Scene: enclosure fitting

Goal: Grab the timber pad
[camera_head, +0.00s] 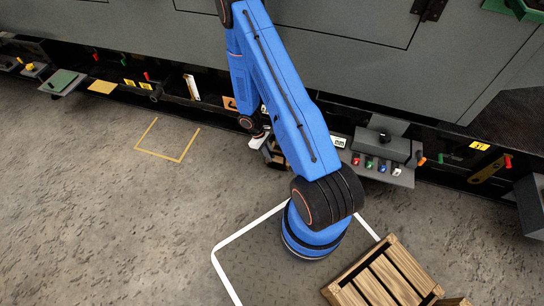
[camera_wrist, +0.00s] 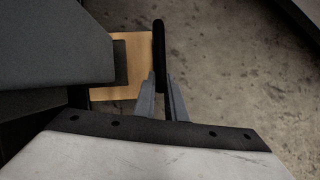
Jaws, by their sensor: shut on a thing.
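The timber pad (camera_wrist: 132,53) shows in the wrist view as a flat, light wood-coloured piece with a dark upright bar (camera_wrist: 158,52) along its right side. My gripper (camera_wrist: 160,78) has its grey fingers closed about the lower end of this bar, at the pad's right edge. A dark grey block hides the pad's left part. In the head view my blue arm reaches down to the low shelf, and the fingertips cannot be made out there; a small brown and black piece (camera_head: 274,152) shows beside the wrist.
A grey enclosure (camera_head: 390,70) stands above the shelf. A tan plate (camera_head: 102,87) lies at left. A wooden crate (camera_head: 385,275) stands front right. The floor at left, with a yellow outline (camera_head: 165,156), is clear.

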